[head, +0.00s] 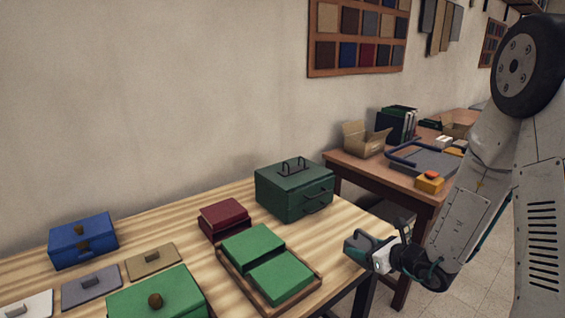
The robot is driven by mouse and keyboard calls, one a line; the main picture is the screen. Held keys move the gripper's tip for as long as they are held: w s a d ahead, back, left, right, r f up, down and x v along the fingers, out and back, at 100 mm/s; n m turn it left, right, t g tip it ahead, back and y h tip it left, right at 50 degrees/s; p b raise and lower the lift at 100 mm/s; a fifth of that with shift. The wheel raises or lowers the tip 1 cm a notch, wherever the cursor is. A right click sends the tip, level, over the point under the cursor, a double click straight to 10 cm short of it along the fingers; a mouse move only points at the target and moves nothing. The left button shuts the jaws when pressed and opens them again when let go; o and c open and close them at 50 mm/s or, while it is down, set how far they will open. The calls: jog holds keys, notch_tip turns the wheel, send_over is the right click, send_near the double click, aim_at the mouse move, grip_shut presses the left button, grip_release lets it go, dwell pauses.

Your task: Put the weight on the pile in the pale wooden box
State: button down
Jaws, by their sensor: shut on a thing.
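My gripper (377,253) is at the right, by the right edge of the striped table. A shallow wooden tray (311,290) on the table holds two green cloth-like pads or piles (280,277), side by side. The block is apart from the tray, to its upper right in the picture. I cannot tell for sure whether this tray is the pale wooden box.
A green lidded box (293,193) with handles stands behind the tray, beside a dark red stack (224,219). A brown table (352,172) stands behind.

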jog(key=w+r+m+t+h, duration=0.1)
jog(key=w+r+m+h, duration=0.1)
jog(key=w+r, duration=0.5)
jog(key=shift+w+a+r+m+h, duration=0.3)
jog(key=shift+w+r+m+h, duration=0.1)
jog(key=shift+r+h, duration=0.15)
